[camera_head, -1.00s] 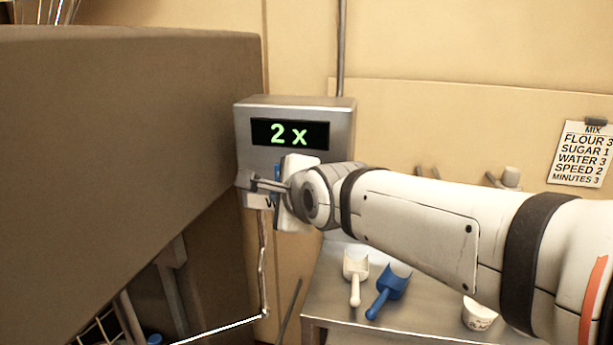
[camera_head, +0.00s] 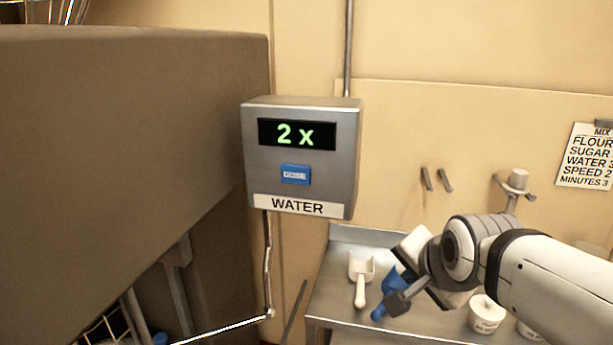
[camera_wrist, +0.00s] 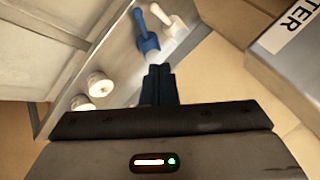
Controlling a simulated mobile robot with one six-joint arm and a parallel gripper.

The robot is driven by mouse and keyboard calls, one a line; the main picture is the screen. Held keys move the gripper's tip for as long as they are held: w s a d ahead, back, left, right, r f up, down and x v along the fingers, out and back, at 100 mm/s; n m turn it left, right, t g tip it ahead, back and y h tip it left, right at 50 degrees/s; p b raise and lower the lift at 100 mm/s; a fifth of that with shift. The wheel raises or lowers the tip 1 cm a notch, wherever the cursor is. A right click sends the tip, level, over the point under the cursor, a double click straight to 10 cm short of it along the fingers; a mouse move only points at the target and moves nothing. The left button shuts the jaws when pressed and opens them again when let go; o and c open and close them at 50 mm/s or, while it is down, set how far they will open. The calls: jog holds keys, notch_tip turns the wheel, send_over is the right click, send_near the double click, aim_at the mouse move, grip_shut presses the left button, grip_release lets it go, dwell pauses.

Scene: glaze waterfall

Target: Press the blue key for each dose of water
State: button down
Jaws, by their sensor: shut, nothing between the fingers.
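The grey water box (camera_head: 303,157) hangs on the wall in the head view, with a lit green "2 x" on its display (camera_head: 297,134). The blue key (camera_head: 295,174) sits below the display, in full view and untouched. Under it is a label reading WATER (camera_head: 297,206). My gripper (camera_head: 396,304) is shut and empty, down and to the right of the box, in front of the side table. In the wrist view my shut fingers (camera_wrist: 159,84) point toward the blue scoop, and a corner of the water box (camera_wrist: 293,45) shows at the upper right.
A steel side table (camera_head: 335,300) holds a white scoop (camera_head: 361,278), a blue scoop (camera_head: 392,280) partly behind my gripper, and white tubs (camera_head: 487,314). A mix card (camera_head: 588,158) on the wall reads WATER 3. A large brown body (camera_head: 130,130) fills the left.

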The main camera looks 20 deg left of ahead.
jog(key=s+d+f+n+g+h, duration=0.3)
jog(key=s+d+f+n, duration=0.3)
jog(key=s+d+f, duration=0.3)
jog(key=s+d+g, duration=0.1)
jog(key=s+d, duration=0.2)
jog(key=d, duration=0.3)
jog(key=shift+s+d, duration=0.15)
jog(key=shift+s, duration=0.1)
